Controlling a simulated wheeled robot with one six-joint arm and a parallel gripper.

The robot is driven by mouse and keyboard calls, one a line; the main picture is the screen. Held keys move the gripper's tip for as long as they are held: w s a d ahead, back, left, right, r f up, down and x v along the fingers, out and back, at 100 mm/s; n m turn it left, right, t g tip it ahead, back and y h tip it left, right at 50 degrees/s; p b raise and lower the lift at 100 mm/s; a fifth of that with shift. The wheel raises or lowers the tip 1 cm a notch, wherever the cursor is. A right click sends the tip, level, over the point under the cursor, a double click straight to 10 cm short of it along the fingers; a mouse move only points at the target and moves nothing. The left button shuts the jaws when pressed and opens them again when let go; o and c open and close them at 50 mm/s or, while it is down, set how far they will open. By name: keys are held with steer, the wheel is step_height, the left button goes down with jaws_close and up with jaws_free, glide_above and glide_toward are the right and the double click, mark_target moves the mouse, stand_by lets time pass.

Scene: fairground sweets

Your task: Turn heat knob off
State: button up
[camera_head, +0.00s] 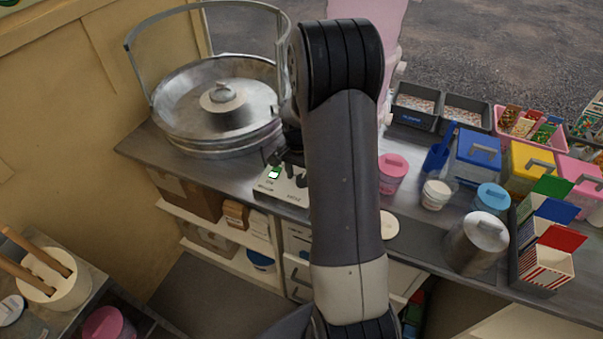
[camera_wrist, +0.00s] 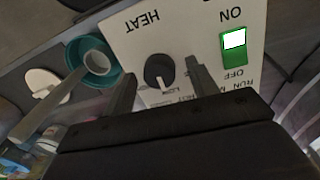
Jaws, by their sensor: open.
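The heat knob (camera_wrist: 159,71) is a black round dial with a pale pointer line, on a white control panel (camera_wrist: 190,35) marked HEAT. A green switch (camera_wrist: 234,50) with a lit white face sits beside it, between the words ON and OFF. My gripper (camera_wrist: 157,78) is open in the wrist view, with one finger on each side of the knob; I cannot tell whether they touch it. In the head view the panel (camera_head: 268,188) stands on the counter, and my gripper (camera_head: 290,170) is over it, partly behind my arm. The knob is hidden there.
A large metal candyfloss bowl (camera_head: 215,105) with a hoop stands behind the panel. To the right are a pink-lidded tub (camera_head: 393,170), a blue scoop (camera_head: 438,152), lidded boxes and a metal canister (camera_head: 475,245). A teal-rimmed cup (camera_wrist: 97,62) shows in the wrist view.

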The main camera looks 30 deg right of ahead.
steer(key=shift+f, duration=0.1)
steer(key=shift+c, duration=0.4)
steer(key=c, duration=0.9)
steer(key=shift+n, duration=0.3)
steer(key=n+b, duration=0.2)
steer(key=n, duration=0.3)
steer(key=n+b, duration=0.1)
steer(key=n, duration=0.5)
steer(key=shift+s+t+b, duration=0.1)
steer(key=shift+t+b, duration=0.2)
steer(key=shift+b, duration=0.05)
steer(key=shift+n, duration=0.3)
steer(key=o, duration=1)
